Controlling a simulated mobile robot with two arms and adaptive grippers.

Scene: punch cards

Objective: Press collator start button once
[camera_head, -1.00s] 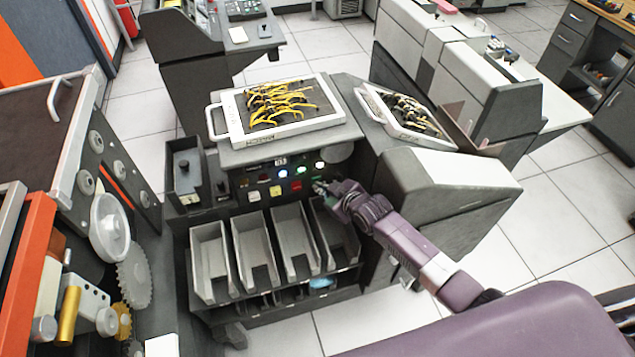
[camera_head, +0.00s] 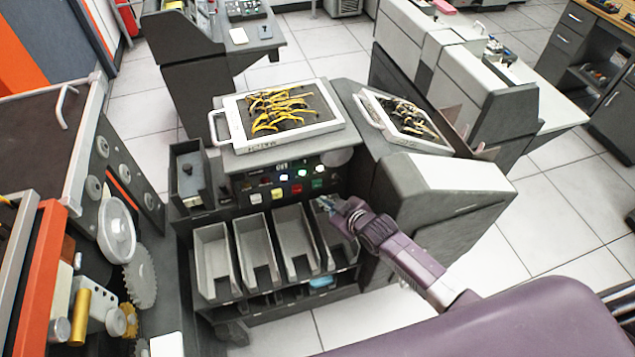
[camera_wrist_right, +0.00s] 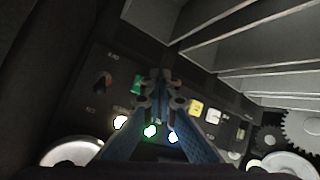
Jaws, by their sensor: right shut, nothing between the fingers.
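The collator's dark control panel (camera_head: 240,186) sits under the wire-topped white tray. Its lower row has a green button (camera_head: 317,183), a red button (camera_head: 297,188), a yellow button (camera_head: 275,193) and a white one (camera_head: 255,198). The labels are too small to read, so I cannot tell which is marked start. My right gripper (camera_head: 324,203) is shut and empty, just below the green button and apart from it in the head view. In the right wrist view, the fingers (camera_wrist_right: 160,90) point at the panel beside the green button (camera_wrist_right: 136,85). My left gripper is not in view.
Several grey open bins (camera_head: 255,248) stand below the panel, close under my right gripper. A white tray with yellow wires (camera_head: 333,123) lies on top. A grey sloped housing (camera_head: 450,175) stands right of the panel. Lit lamps (camera_wrist_right: 150,131) show above the buttons.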

